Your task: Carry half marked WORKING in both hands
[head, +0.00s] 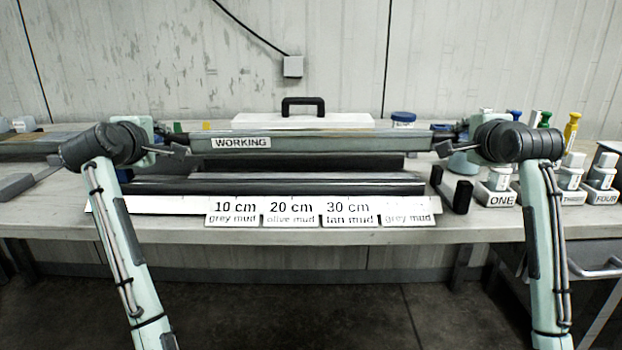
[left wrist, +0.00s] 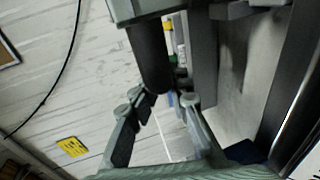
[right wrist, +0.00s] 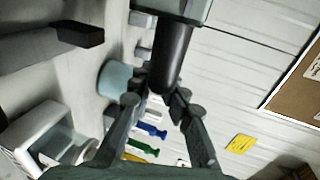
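The half marked WORKING (head: 300,142) is a long, grey-green trough with a white label, lying level across the head view, above and in front of other bench items. My left gripper (head: 168,148) is at its left end and my right gripper (head: 462,142) at its right end. In the left wrist view a dark round end grip (left wrist: 150,60) runs between my left fingers, which close around it. In the right wrist view another dark grip (right wrist: 172,55) sits between my right fingers the same way. The exact finger contact is partly hidden.
A dark trough (head: 300,187) lies on the bench (head: 320,231) behind labels reading 10, 20 and 30 cm. A white case with a black handle (head: 303,103) stands behind. A black block (head: 452,191) and numbered holders (head: 502,197) are at the right. A drawer handle juts out below right.

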